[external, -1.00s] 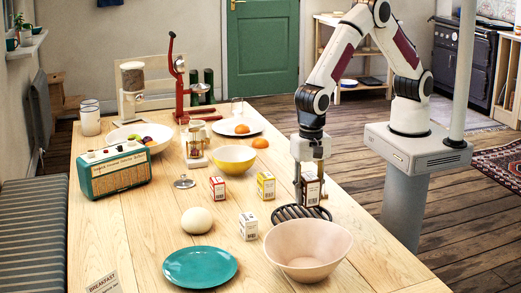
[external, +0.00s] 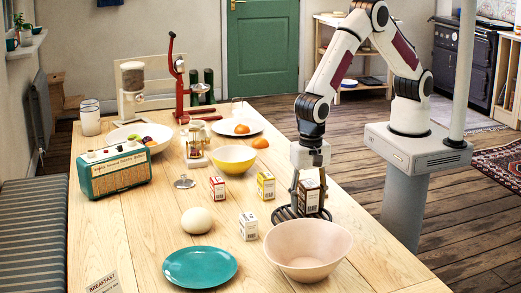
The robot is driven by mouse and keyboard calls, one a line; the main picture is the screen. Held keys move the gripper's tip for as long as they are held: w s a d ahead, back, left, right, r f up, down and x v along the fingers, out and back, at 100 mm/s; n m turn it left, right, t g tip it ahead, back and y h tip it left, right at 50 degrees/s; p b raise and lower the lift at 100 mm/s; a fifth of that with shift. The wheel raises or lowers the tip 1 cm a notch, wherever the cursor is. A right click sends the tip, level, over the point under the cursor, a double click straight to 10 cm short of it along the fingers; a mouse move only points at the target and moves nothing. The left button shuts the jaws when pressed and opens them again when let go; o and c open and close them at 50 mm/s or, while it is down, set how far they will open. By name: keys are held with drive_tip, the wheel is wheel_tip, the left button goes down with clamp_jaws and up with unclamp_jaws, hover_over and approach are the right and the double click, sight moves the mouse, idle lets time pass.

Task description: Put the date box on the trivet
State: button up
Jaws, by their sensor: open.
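A small dark brown box with a pale label, which I take to be the date box (external: 312,196), stands upright on the dark slatted trivet (external: 283,213). My gripper (external: 308,203) points straight down over the box. Its fingers are open, one on each side of the box. The pink bowl in front hides part of the trivet's near edge, and the fingers cover parts of the box. Whether a finger still touches the box cannot be told.
The pink bowl (external: 306,262) stands close in front of the trivet. Small red (external: 217,188), yellow (external: 266,186) and white (external: 248,227) boxes stand to the left.

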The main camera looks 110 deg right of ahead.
wheel_tip(320, 180, up, 11)
drive_tip(key=shift+r, duration=0.65)
idle(0.4)
idle(0.6)
drive_tip(key=shift+s+d+r, duration=0.1)
drive_tip(key=shift+d+r, duration=0.1)
drive_tip(key=shift+r, duration=0.15)
drive_tip(key=s+d+r+n+t, duration=0.3)
drive_tip(key=s+d+r+n, duration=0.6)
drive_tip(key=d+r, duration=0.5)
drive_tip(key=s+d+r+n+t, duration=0.1)
drive_tip(key=s+d+n, duration=0.3)
drive_tip(key=s, duration=0.5)
drive_tip(key=s+d+r+n+t, duration=0.1)
drive_tip(key=s+d+n, duration=0.3)
drive_tip(key=s, duration=0.5)
drive_tip(key=shift+s+d+r+n+t, duration=0.25)
drive_tip(key=shift+d+r+n+t, duration=0.05)
drive_tip(key=shift+r+n, duration=0.25)
